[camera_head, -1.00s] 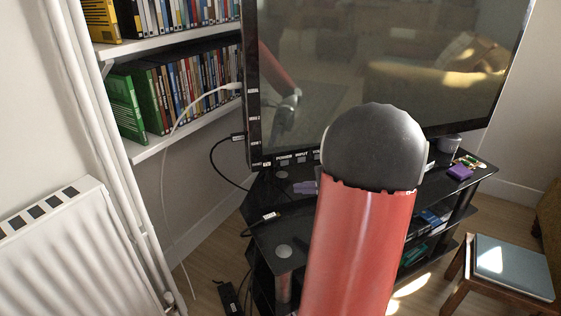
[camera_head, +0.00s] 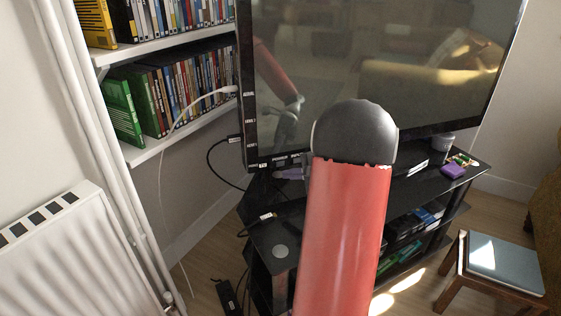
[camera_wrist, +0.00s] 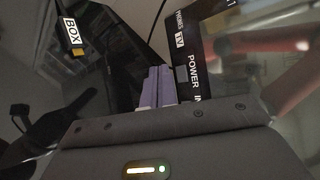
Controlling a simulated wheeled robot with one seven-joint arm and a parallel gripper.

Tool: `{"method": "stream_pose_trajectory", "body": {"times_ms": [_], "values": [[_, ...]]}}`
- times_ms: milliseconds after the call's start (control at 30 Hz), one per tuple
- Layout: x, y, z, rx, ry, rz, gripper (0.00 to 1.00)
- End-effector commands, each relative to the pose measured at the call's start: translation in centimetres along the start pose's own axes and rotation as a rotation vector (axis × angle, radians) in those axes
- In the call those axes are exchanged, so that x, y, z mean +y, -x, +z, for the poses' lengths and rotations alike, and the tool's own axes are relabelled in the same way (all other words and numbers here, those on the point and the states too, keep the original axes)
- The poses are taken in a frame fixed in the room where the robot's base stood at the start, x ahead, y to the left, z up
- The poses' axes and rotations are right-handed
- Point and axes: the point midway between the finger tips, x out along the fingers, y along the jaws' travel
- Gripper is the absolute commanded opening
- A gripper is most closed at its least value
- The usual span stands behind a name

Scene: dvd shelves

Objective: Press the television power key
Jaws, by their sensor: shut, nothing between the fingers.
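The television (camera_head: 370,75) stands on a black glass stand. The fingers are shut and empty. I cannot tell whether they touch the bezel. My arm hides part of the television's lower edge.
The black stand (camera_head: 281,228) has a cable tagged BOX (camera_wrist: 72,34) to the left of my fingers. A purple box (camera_head: 453,171) lies on its right end. Shelves of cases (camera_head: 180,95) are at left, a radiator (camera_head: 60,255) lower left, a stool (camera_head: 495,265) lower right.

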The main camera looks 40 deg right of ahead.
Motion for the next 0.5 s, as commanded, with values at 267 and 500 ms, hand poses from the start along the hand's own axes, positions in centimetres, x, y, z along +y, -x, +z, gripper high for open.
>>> {"method": "stream_pose_trajectory", "body": {"times_ms": [267, 500], "values": [[-0.9, -1.5, -1.1, 0.000, 0.000, -0.001, 0.00], [-1.1, -1.6, -1.1, 0.001, 0.000, -0.001, 0.00]]}}
